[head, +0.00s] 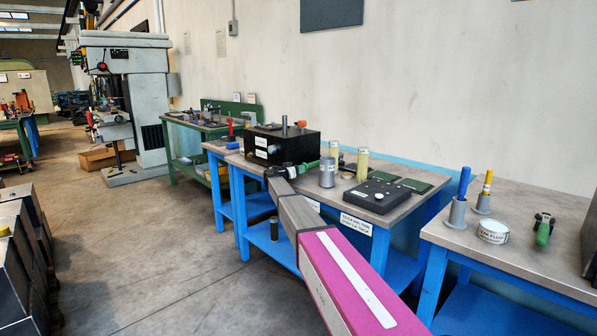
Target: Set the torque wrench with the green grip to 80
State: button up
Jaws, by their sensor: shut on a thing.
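The torque wrench shows mainly by its green grip (313,165), which sticks out to the right of my gripper in front of a black box (296,149). My gripper (274,171) is dark and small at the far end of my arm, by the lower front of that box. It is shut on the wrench, near the green grip. The rest of the wrench is hidden by my gripper or too small to make out. Its scale and setting cannot be read from here. I cannot tell whether the wrench touches the box.
The blue-legged bench (405,209) also holds a grey cylinder (327,173), pale bottles and a black flat device (377,196). A right-hand table (520,262) holds blue and yellow handles in holders, a round tin (493,231) and a green-and-black tool (543,229).

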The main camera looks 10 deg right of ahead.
jog(key=o, duration=0.9)
jog(key=v, duration=1)
jog(key=shift+s+a, duration=0.2)
jog(key=shift+a, duration=0.1)
